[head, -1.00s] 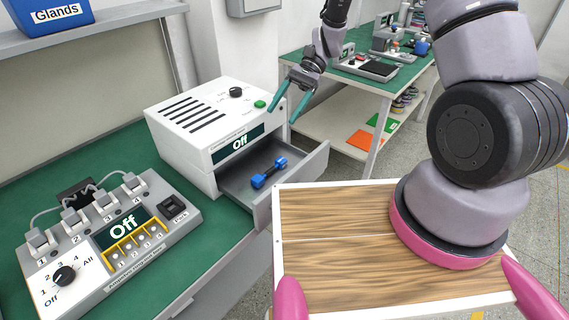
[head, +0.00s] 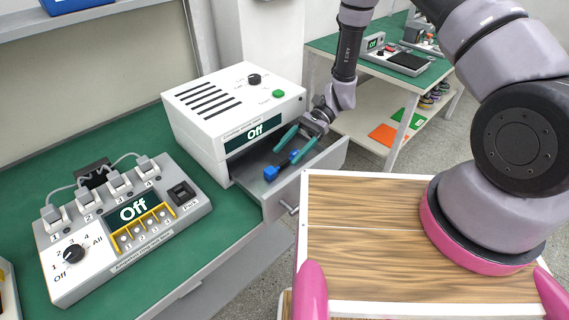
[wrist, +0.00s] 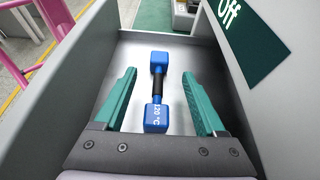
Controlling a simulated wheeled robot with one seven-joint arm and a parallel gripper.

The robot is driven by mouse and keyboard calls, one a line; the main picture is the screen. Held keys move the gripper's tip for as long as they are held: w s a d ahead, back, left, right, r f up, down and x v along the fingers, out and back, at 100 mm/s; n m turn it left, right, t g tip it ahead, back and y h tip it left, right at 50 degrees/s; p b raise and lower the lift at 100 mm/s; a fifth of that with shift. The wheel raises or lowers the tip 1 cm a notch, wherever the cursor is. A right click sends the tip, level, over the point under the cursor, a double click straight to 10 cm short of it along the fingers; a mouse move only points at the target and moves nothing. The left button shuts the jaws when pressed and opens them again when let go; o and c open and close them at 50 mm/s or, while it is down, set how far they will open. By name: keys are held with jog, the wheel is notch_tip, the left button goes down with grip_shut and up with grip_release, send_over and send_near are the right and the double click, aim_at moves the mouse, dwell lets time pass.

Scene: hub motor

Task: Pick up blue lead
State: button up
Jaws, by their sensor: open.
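The blue lead (head: 271,173) is a short bar with two blue blocks and a black middle. It lies in the open drawer of the white oven-like box. In the wrist view, the blue lead (wrist: 155,116) points lengthwise away from me, and its near block reads "120°C". My gripper (head: 289,147) has teal fingers and reaches into the drawer area from the back right. In the wrist view, my gripper (wrist: 158,76) is open, with one finger on each side of the lead and visible gaps to both. Whether the fingers are at the lead's height is hard to tell.
The white box (head: 225,105) reads "Off" and stands above the drawer (head: 325,160), whose walls surround the lead. A grey control panel (head: 100,265) with plugs stands at the left on the green bench. A wooden-topped surface (head: 370,250) fills the front right.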

aim_at(278, 166)
jog(key=x, duration=0.5)
grip_shut()
